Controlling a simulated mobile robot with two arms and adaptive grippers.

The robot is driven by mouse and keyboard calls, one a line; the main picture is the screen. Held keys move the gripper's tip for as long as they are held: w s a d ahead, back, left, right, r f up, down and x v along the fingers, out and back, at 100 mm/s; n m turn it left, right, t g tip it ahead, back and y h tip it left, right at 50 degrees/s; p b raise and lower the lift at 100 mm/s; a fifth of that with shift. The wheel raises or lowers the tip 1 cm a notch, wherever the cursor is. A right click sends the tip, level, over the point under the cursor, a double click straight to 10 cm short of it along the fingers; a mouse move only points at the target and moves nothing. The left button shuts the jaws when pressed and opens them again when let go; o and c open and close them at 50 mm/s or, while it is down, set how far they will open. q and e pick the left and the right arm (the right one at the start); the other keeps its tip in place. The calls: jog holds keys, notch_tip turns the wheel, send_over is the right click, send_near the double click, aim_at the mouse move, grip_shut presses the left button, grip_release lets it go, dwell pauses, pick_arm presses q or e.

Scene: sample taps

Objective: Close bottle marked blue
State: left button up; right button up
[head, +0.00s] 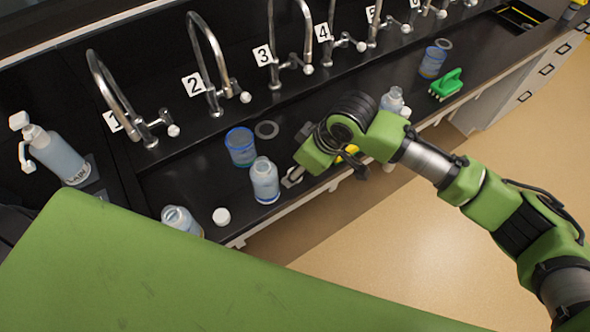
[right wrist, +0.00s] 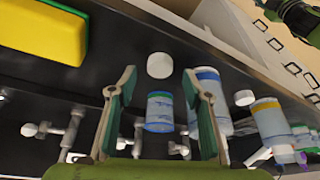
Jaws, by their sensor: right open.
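In the head view a clear open bottle (head: 265,183) with a bluish band stands near the bench's front edge. A second open bottle (head: 181,220) stands to its left, partly hidden by a green panel. A white cap (head: 222,217) lies beside the second bottle. Another white cap (right wrist: 160,65) lies beyond my fingertips in the wrist view. My right gripper (right wrist: 158,80) is open and empty, pointing down over the bench. My left gripper is out of view.
A blue-rimmed jar (head: 240,148) stands behind the first bottle, a grey ring (head: 266,129) beside it. Numbered taps (head: 205,60) line the back. A yellow-green sponge (right wrist: 40,28) is near my right gripper. A wash bottle (head: 58,155) stands left, a green brush (head: 446,84) right.

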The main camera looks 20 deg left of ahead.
jog(key=shift+x, duration=1.05)
jog(key=c, duration=0.8)
jog(key=shift+r+b, duration=1.05)
jog(key=shift+r, duration=4)
